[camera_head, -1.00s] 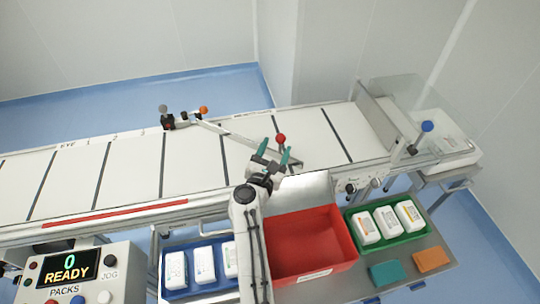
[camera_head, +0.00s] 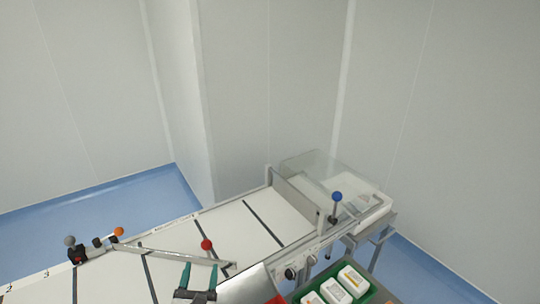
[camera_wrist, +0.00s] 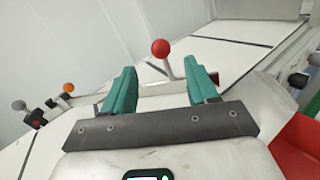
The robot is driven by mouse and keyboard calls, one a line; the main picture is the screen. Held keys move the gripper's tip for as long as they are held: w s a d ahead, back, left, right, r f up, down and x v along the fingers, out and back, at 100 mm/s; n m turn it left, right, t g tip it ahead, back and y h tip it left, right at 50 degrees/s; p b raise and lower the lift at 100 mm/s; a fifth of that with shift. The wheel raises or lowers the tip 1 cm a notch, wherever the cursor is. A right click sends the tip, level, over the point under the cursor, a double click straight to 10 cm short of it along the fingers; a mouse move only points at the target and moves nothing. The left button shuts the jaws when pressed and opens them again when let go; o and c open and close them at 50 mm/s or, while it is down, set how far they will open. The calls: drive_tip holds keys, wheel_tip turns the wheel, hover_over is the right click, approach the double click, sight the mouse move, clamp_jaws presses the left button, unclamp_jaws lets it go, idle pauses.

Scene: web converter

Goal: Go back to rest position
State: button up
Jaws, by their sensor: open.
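My gripper (camera_wrist: 163,88) shows in the wrist view with its two teal fingers apart and nothing between them. It also shows at the bottom edge of the head view (camera_head: 198,276). A lever with a red ball knob (camera_wrist: 160,47) stands beyond the fingers. In the head view the red knob (camera_head: 206,244) is just above the fingertips, on a pale diverter bar (camera_head: 175,255) that lies slantwise across the conveyor. Whether a finger touches the lever cannot be told. Most of my arm is out of the head view.
The white conveyor (camera_head: 235,232) with dark stripes runs to a clear-covered outfeed (camera_head: 345,190) at right. A blue-knobbed lever (camera_head: 337,197) stands at its near side. A green tray (camera_head: 378,293) holds white packs (camera_head: 353,281). A red bin (camera_wrist: 300,145) is at right in the wrist view.

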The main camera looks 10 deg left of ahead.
drive_tip(key=w+d+r+n+g+y, duration=0.1)
drive_tip(key=w+d+n+y, duration=0.15)
drive_tip(key=d+n, duration=0.4)
drive_tip(key=w+d+n+y, duration=0.1)
drive_tip(key=d+n+y, duration=0.2)
drive_tip(key=d+n, duration=0.3)
drive_tip(key=s+d+f+n+g+b, duration=0.1)
drive_tip(key=s+d+f+n+g, duration=0.2)
drive_tip(key=d+n, duration=0.4)
drive_tip(key=s+d+f+n+g, duration=0.35)
drive_tip(key=d+n, duration=0.25)
drive_tip(key=n, duration=0.2)
drive_tip(key=s+d+f+n+g+h, duration=0.2)
drive_tip(key=s+d+f+n+h, duration=0.1)
drive_tip(key=s+d, duration=0.55)
drive_tip(key=s+d+f+n+g+h, duration=0.3)
drive_tip(key=s+d, duration=0.4)
drive_tip(key=d, duration=0.2)
drive_tip(key=s+d+g+h, duration=0.1)
drive_tip(key=s+d+g, duration=0.1)
drive_tip(key=s+d, duration=0.2)
drive_tip(key=s+d+r+n+g+h, duration=0.1)
drive_tip(key=s+d, duration=0.3)
drive_tip(key=s, duration=0.6)
drive_tip(key=shift+s+d+g+h+b, duration=0.15)
drive_tip(key=shift+g+h+b, duration=0.3)
drive_tip(key=shift+g+h, duration=0.25)
